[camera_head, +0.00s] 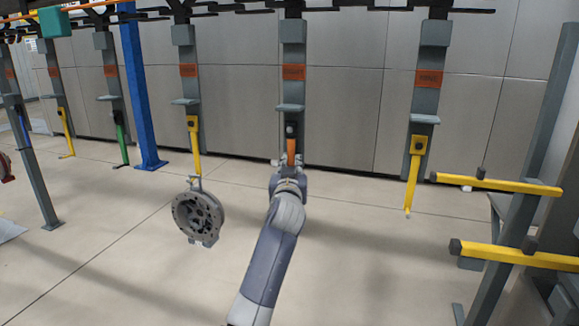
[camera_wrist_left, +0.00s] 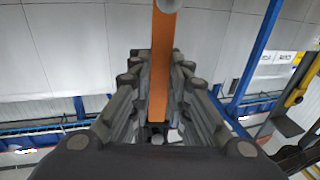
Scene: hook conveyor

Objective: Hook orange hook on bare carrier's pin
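The orange hook (camera_head: 291,148) is upright in front of the middle carrier (camera_head: 293,70), which has no yellow hook. Its top is close to the dark pin block (camera_head: 291,129) on that carrier; I cannot tell whether it touches or sits on the pin. My left gripper (camera_head: 289,163) is around the lower part of the orange hook. In the left wrist view the orange bar (camera_wrist_left: 162,60) runs between the two fingers (camera_wrist_left: 157,100), which look closed against its sides. The hook's lower end is hidden by the gripper. My right gripper is not in view.
Neighbouring carriers hold yellow hooks (camera_head: 414,175) (camera_head: 194,140) and a green one (camera_head: 121,145). A grey round casting (camera_head: 198,214) hangs from the yellow hook at left. A rack with yellow arms (camera_head: 497,184) stands at right. A blue post (camera_head: 140,90) stands at back left.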

